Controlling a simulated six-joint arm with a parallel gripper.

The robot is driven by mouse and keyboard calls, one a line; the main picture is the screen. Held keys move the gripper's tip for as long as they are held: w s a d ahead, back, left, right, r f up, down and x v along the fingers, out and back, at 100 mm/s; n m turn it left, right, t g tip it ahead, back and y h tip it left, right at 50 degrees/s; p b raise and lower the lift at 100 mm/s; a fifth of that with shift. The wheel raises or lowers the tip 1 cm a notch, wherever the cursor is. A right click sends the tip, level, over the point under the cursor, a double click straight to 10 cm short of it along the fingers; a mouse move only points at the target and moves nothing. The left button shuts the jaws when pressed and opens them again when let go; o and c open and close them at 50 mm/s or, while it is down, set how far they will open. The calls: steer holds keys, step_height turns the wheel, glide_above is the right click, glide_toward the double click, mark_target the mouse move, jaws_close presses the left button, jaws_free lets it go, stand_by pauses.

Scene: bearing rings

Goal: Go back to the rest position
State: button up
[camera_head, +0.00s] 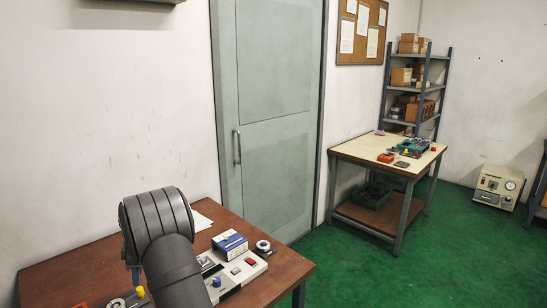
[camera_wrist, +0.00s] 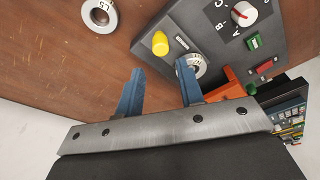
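My gripper (camera_wrist: 160,66) has its two blue fingers wide apart with nothing between them. A metal bearing ring (camera_wrist: 100,15) lies flat on the brown bench at the upper left of the wrist view. A second ring (camera_wrist: 199,67) sits at the grey panel's corner, partly behind the right finger. Another ring (camera_head: 263,245) lies on a dark piece at the bench's right side.
The brown bench (camera_head: 75,275) carries a grey panel (camera_wrist: 215,40) with a yellow knob (camera_wrist: 160,43), a blue-white box (camera_head: 229,243) and a light device (camera_head: 246,266). An orange part (camera_wrist: 232,85) is close to the right finger. A second table (camera_head: 365,150) stands farther off; green floor lies between.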

mark_target(131, 302)
step_height(131, 302, down, 7)
steer(key=shift+f, duration=0.15)
steer(key=shift+s+a, duration=1.35)
steer(key=shift+o, duration=0.8)
